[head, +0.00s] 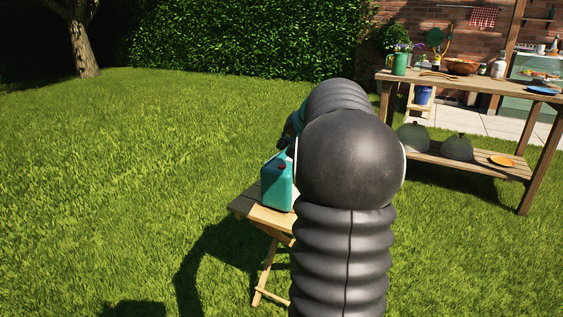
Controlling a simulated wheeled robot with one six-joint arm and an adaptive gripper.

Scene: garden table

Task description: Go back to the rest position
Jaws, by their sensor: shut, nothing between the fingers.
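My arm rises through the middle of the head view, dark and ribbed, with a large round joint. Only a small dark part of my gripper (286,136) shows at the arm's left edge, just above a teal canister. The rest of it is hidden behind my arm. It is shut and holds nothing. The teal canister (275,185) stands upright on a small wooden folding table (247,208), its right side hidden by my arm. I cannot tell whether the gripper touches the canister.
A long wooden table (460,83) stands at the right, with a green watering can (399,64), a wooden bowl (462,67) and a blue plate (543,90) on top. Its lower shelf holds dark green round things (457,148) and an orange plate (502,161). Open lawn lies left.

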